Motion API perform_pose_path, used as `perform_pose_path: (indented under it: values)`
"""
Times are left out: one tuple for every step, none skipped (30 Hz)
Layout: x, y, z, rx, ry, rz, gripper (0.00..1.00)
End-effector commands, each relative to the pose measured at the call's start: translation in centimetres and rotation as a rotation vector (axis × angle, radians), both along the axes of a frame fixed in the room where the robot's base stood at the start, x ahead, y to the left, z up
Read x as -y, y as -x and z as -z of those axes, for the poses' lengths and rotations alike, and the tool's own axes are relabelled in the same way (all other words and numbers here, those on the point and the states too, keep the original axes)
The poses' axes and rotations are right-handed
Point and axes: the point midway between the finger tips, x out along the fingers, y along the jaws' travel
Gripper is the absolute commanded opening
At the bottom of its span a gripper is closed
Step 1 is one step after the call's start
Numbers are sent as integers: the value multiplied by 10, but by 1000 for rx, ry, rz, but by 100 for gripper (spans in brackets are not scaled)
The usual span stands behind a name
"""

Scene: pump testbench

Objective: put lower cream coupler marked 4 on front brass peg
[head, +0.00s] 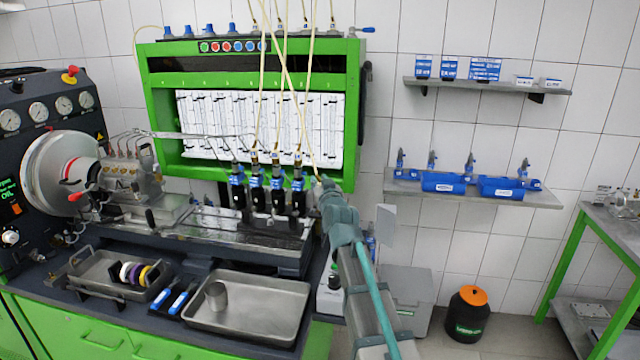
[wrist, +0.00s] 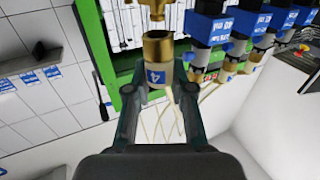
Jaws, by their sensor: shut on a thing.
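In the wrist view my gripper (wrist: 158,98) is shut on a cream coupler (wrist: 157,92) with a blue label marked 4, one finger on each side. A brass collar (wrist: 157,48) sits at the coupler's upper end in the picture. In the head view my gripper (head: 324,188) is just right of the row of blue-and-black injectors (head: 277,192). The coupler is too small to make out there.
Pale hoses (head: 285,85) hang from the top of the green test stand (head: 348,110) to the injectors. In the wrist view, injectors with blue blocks (wrist: 208,28) stand close at the right.

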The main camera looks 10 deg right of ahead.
Motion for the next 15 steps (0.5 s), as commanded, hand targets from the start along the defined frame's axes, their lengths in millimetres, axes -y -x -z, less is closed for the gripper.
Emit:
perform_pose_path:
  values:
    - [0, 0, 0, 0, 0, 0, 0]
    - [0, 0, 0, 0, 0, 0, 0]
    - [0, 0, 1, 0, -1, 0, 0]
    - [0, 0, 2, 0, -2, 0, 0]
    - [0, 0, 3, 0, -3, 0, 0]
    - [0, 0, 5, 0, -5, 0, 0]
    - [0, 0, 6, 0, -7, 0, 0]
    - [0, 0, 7, 0, -9, 0, 0]
    - [1, 0, 9, 0, -12, 0, 0]
    - [1, 0, 9, 0, -13, 0, 0]
    - [1, 0, 10, 0, -14, 0, 0]
    - [1, 0, 10, 0, -16, 0, 0]
    - [1, 0, 9, 0, -16, 0, 0]
    - [1, 0, 9, 0, -16, 0, 0]
    - [1, 0, 9, 0, -16, 0, 0]
